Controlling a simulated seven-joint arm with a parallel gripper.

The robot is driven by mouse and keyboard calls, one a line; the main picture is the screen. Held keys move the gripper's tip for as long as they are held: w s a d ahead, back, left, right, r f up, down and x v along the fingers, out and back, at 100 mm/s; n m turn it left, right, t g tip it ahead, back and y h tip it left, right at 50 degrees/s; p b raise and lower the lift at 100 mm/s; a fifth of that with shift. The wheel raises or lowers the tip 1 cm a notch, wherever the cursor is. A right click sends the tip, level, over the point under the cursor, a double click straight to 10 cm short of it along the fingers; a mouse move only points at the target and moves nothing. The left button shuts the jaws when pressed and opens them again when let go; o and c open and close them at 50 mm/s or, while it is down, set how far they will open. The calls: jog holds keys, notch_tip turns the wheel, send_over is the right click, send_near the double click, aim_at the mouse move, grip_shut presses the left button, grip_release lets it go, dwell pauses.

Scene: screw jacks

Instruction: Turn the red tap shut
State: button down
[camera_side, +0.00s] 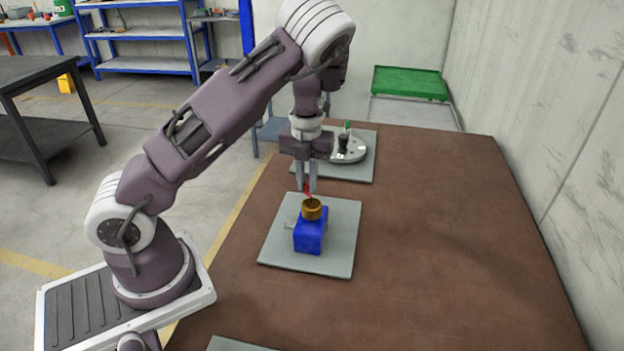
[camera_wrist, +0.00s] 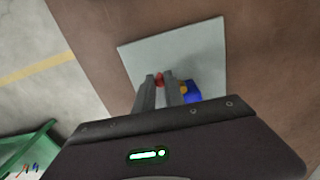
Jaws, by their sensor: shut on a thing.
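The red tap (camera_side: 308,189) shows as a small red piece just behind a brass ring on top of a blue block (camera_side: 310,235). The block stands on a grey plate (camera_side: 345,245). My gripper (camera_side: 309,191) points straight down at the tap, its fingers close together. In the wrist view the red tap (camera_wrist: 159,79) sits between the fingertips of my gripper (camera_wrist: 160,80), and the blue block (camera_wrist: 193,93) is just right of them. My gripper is shut on the tap. The fingers hide part of the tap, so its angle cannot be told.
Behind, a second grey plate (camera_side: 358,172) carries a round pale disc (camera_side: 350,150) with a black knob and a green piece. Another plate edge (camera_side: 238,344) shows at the front. The brown table (camera_side: 440,230) is clear on the right, with a wall beyond.

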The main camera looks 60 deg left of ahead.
jog(key=n, duration=0.2)
jog(key=s+n, duration=0.2)
jog(key=n, duration=0.1)
jog(key=shift+d+n, duration=0.2)
jog(key=shift+n, duration=0.1)
jog(key=shift+s+d+n, duration=0.25)
jog(key=shift+s+n, duration=0.1)
jog(key=shift+n, duration=0.65)
jog(key=shift+s+d+n, duration=0.2)
jog(key=shift+s+n, duration=0.1)
jog(key=shift+n, duration=0.7)
jog(key=c, duration=1.4)
grip_release()
notch_tip(320, 180, up, 7)
